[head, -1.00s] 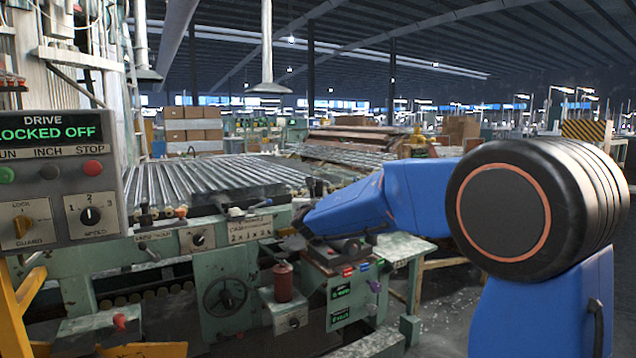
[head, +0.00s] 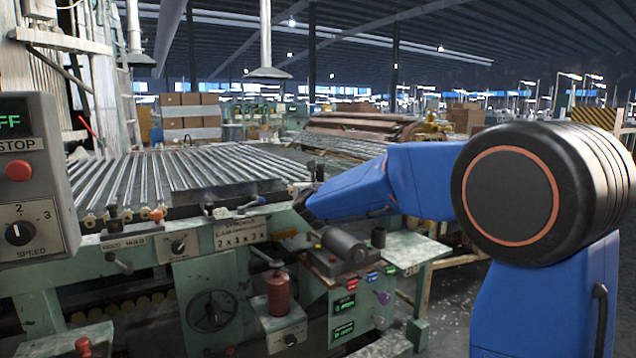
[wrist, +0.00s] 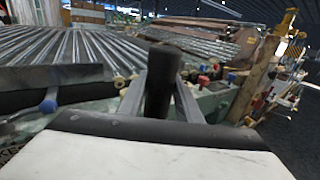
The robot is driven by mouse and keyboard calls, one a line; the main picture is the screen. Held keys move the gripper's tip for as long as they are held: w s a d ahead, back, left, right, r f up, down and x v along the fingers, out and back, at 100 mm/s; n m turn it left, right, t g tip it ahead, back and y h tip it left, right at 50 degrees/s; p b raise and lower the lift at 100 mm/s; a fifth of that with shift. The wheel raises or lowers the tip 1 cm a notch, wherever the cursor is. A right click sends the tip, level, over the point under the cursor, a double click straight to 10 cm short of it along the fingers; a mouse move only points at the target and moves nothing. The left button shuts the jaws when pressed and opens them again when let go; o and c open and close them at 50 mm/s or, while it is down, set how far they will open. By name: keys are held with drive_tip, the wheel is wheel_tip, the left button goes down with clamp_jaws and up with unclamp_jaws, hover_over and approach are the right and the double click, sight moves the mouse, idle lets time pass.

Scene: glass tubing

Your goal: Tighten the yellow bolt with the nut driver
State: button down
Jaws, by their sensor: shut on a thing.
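My gripper (wrist: 160,100) is shut on a dark, upright cylindrical handle (wrist: 162,75) in the wrist view, which looks like the nut driver. Its lower end is hidden between the fingers and my wrist. In the head view, my gripper (head: 304,203) is a dark shape at the end of my blue arm, over the right front of the green machine (head: 215,290); what it holds is not clear there. Small yellowish fittings (head: 157,215) line the machine's front edge, and some show in the wrist view (wrist: 118,81). I cannot tell which is the yellow bolt.
Metal rods or tubes (head: 130,180) cover the machine bed. A dark cylinder (head: 343,246) lies on the ledge below my gripper. A red bottle (head: 278,293) stands in front. A control panel (head: 25,190) is at the left edge. Open floor (head: 465,262) shows at the right.

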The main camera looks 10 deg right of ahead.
drive_tip(key=shift+f, duration=4.2)
idle(2.0)
drive_tip(key=shift+r, duration=3.9)
